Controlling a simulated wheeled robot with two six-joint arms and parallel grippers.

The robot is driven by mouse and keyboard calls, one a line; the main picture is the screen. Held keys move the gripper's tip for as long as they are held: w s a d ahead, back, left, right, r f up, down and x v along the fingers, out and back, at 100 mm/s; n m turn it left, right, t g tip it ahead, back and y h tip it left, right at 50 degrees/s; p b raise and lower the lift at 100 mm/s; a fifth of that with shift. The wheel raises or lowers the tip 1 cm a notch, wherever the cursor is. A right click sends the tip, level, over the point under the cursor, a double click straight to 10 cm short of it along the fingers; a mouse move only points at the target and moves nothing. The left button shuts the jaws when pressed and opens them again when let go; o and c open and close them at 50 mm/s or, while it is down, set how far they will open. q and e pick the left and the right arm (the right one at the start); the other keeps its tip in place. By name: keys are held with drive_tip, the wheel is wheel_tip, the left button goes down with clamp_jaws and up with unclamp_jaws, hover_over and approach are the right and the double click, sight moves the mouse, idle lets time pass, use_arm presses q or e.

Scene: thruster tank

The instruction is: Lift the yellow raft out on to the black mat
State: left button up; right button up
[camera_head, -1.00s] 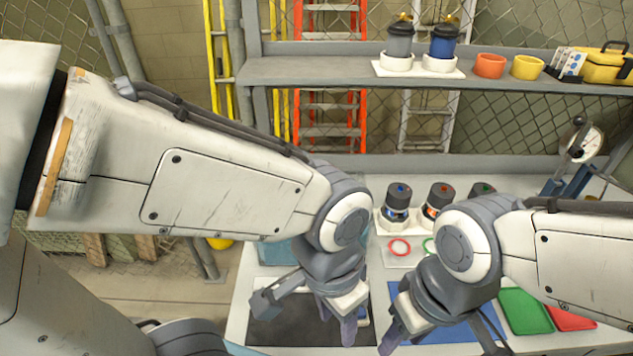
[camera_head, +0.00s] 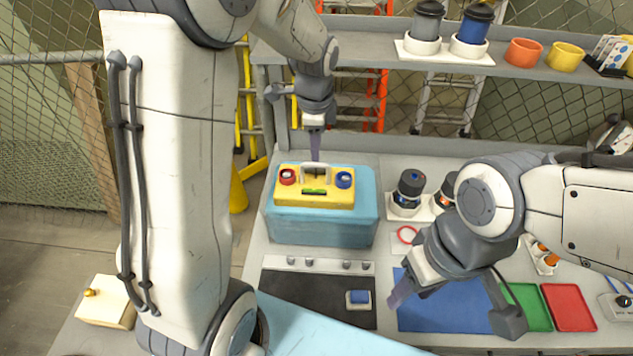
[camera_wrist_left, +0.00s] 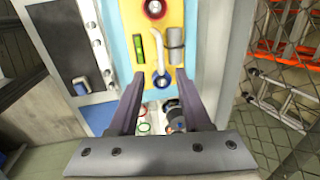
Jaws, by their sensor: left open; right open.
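The yellow raft (camera_head: 335,199) sits at the top of the light-blue tank (camera_head: 320,230). It has a white handle, a red-ringed part on its left, a blue-ringed part on its right and a green strip. My left gripper (camera_head: 315,156) is open and points down just above the handle, empty. In the left wrist view the raft (camera_wrist_left: 158,18) shows beyond the spread fingers (camera_wrist_left: 162,105). Whether a finger touches the handle I cannot tell. The black mat (camera_head: 310,297) lies in front of the tank. My right gripper (camera_head: 412,300) is open over the blue mat.
A white strip with several knobs (camera_head: 317,264) runs along the black mat's back edge, and a small blue-and-white block (camera_head: 358,298) lies on its right side. The blue mat (camera_head: 450,310) is beside it. A shelf (camera_head: 380,55) with canisters and cups stands behind.

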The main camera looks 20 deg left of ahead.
sight(317, 164)
use_arm(q)
drive_tip(key=f, duration=0.3)
drive_tip(key=shift+w+a+f+p, duration=0.1)
drive_tip(key=shift+w+f+p, duration=0.15)
drive_tip(key=shift+f+p, duration=0.1)
drive_tip(key=shift+w+f+p, duration=0.1)
drive_tip(key=shift+f+p, duration=0.2)
drive_tip(key=shift+f, duration=0.1)
drive_tip(key=shift+w+a+f+p, duration=0.1)
drive_tip(key=shift+w+f+p, duration=0.15)
drive_tip(key=shift+f, duration=0.5)
drive_tip(key=shift+w+d+f+p, duration=0.15)
drive_tip(key=shift+f+p, duration=0.15)
drive_tip(key=shift+f, duration=0.4)
drive_tip(key=shift+w+a+f+p, duration=0.2)
drive_tip(key=shift+f+p, duration=0.1)
drive_tip(key=shift+f, duration=0.45)
clamp_jaws()
